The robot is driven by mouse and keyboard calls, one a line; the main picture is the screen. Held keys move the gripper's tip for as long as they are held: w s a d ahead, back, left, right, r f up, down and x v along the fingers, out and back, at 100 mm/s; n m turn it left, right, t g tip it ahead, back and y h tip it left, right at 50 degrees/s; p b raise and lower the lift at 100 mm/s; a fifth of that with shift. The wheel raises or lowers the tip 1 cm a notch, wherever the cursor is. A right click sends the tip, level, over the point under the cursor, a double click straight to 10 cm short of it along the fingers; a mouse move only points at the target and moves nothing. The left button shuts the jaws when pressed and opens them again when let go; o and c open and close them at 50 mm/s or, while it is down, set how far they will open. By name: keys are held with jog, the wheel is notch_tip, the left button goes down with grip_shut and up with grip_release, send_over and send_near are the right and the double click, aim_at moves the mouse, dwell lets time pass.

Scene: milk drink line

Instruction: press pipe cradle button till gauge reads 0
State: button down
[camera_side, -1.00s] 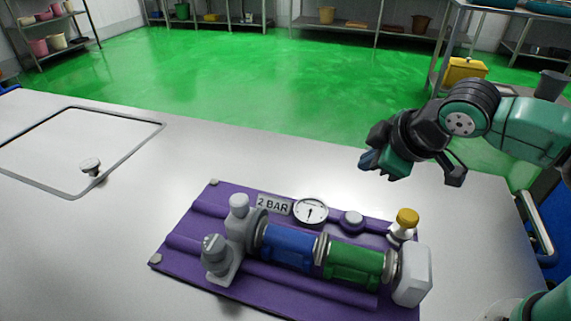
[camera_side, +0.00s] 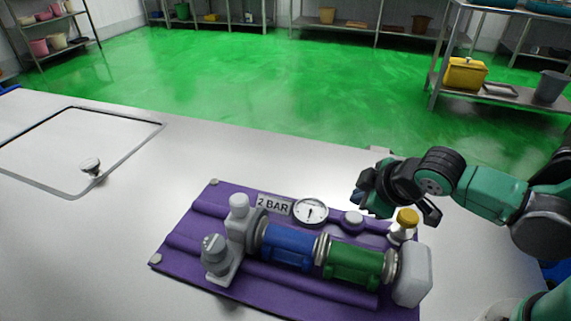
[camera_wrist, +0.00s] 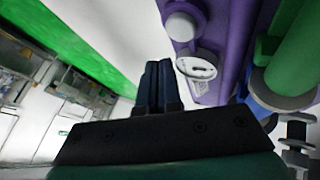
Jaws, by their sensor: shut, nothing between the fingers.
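The purple pipe cradle (camera_side: 192,262) lies on the table with a blue pipe (camera_side: 288,246) and a green pipe (camera_side: 353,265) on it. The round white gauge (camera_side: 310,211) stands beside the 2 BAR plate (camera_side: 273,206). Its needle points roughly downward; the scale is too small to read. The pale round button (camera_side: 353,218) is just right of the gauge. My gripper (camera_side: 358,202) is shut and empty, close above and behind the button in the side view. In the wrist view, the shut fingers (camera_wrist: 158,68) are left of the button (camera_wrist: 182,24) and gauge (camera_wrist: 197,67), apart from both.
A yellow-capped valve (camera_side: 405,222) stands right of the button, near my gripper. A grey valve fitting (camera_side: 219,255) is at the cradle's left end. A small knob (camera_side: 91,167) sits on a framed panel at far left. The table behind the cradle is clear.

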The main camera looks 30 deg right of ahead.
aim_at(357, 218)
jog(key=shift+f, duration=0.8)
jog(key=shift+r, duration=0.1)
dwell(1.8)
jog(key=shift+r, duration=2.45)
jog(key=shift+d, duration=0.1)
jog(key=s+d+r+m, duration=0.2)
jog(key=d+r+m, duration=0.2)
jog(key=d+m, duration=0.2)
jog(key=shift+s+m+y, duration=0.3)
jog(key=shift+s+m, duration=0.1)
jog(key=shift+m, duration=0.6)
